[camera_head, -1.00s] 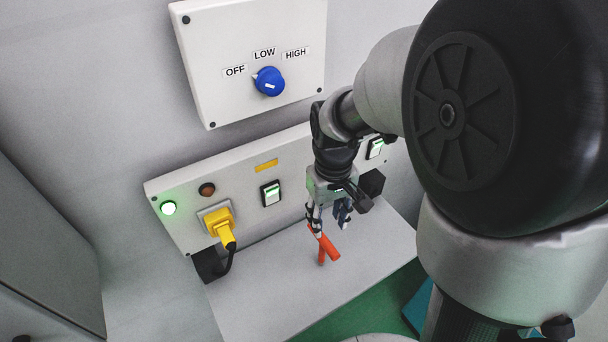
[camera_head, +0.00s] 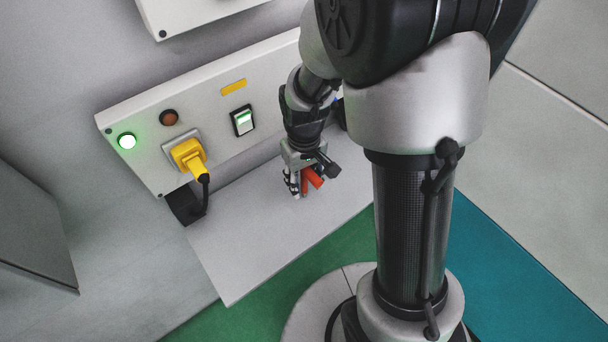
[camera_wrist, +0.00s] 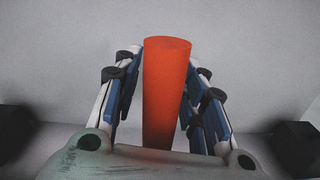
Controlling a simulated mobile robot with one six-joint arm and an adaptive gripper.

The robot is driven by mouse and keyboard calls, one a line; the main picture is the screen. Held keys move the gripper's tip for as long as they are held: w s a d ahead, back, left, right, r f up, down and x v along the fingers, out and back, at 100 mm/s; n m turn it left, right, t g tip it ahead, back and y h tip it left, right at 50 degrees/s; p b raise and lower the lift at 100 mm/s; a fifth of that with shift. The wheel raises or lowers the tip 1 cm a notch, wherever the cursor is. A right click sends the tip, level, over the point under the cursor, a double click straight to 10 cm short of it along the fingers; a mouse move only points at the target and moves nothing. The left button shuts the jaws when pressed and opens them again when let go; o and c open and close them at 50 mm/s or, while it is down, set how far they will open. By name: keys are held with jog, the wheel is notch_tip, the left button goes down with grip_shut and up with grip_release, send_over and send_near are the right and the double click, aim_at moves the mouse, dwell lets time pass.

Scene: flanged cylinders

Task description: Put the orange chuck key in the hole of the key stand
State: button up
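The orange chuck key (camera_head: 313,177) is at my gripper (camera_head: 299,188), low over the pale shelf, in the head view. Part of the key is hidden behind the fingers and wrist. In the wrist view the key (camera_wrist: 166,95) is a thick orange bar between the two blue-padded fingers (camera_wrist: 166,62) of my gripper. The pads lie close along both sides of the bar. I cannot tell whether they press on it. The key's lower part is hidden. The key stand is not recognisable in either view.
The pale shelf (camera_head: 245,240) is mostly bare. Behind it is a panel with a green lamp (camera_head: 127,141), a brown button (camera_head: 169,117), a yellow plug (camera_head: 188,155) with a black cable, and a lit switch (camera_head: 243,120). A grey cabinet (camera_head: 30,225) stands at left.

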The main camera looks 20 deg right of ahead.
jog(key=shift+f, duration=0.5)
jog(key=shift+r, duration=0.1)
jog(key=shift+c, duration=0.4)
grip_shut()
